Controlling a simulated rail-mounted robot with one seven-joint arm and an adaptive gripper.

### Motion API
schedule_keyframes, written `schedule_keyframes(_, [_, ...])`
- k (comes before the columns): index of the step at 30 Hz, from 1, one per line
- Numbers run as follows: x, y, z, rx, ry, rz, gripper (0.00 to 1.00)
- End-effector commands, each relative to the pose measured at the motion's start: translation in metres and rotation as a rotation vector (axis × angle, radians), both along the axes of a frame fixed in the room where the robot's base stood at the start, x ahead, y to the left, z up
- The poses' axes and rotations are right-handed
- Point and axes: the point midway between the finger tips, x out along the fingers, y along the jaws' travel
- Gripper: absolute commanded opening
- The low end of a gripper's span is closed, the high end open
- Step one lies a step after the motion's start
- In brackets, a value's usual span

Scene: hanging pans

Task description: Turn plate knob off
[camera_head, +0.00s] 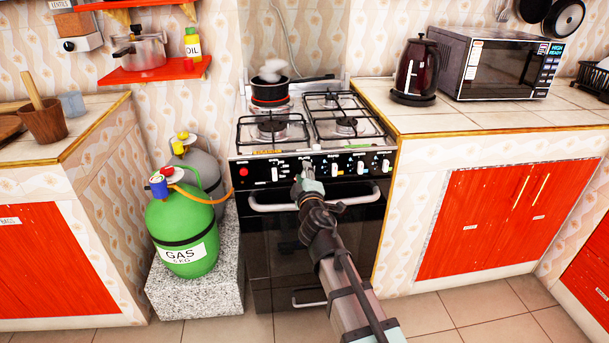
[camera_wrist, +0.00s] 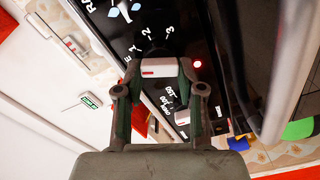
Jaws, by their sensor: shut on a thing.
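The stove (camera_head: 310,205) stands in the middle of the head view with a row of white knobs on its black front panel. My gripper (camera_head: 308,176) reaches up to this panel and covers part of it. In the wrist view a white knob with a red mark (camera_wrist: 158,68) sits between the fingertips of my gripper (camera_wrist: 160,76), which is shut on it. The numbers 1, 2 and 3 are printed around this knob. A red light (camera_wrist: 197,64) glows beside it. Another white knob (camera_wrist: 182,117) is lower, near number markings.
A steaming black pan (camera_head: 270,92) stands on the back left of the stove. The oven handle (camera_head: 275,207) runs below the panel, close to my gripper. A green gas cylinder (camera_head: 182,235) stands left of the stove. A kettle (camera_head: 416,70) and microwave (camera_head: 497,65) stand on the right counter.

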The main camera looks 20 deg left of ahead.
Motion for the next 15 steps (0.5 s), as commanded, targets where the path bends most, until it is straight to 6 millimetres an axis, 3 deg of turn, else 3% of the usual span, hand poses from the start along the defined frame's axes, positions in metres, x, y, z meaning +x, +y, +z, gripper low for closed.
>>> schedule_keyframes(15, [0.0005, 0.0013, -0.0011, -0.323, -0.170, 0.001, 0.04])
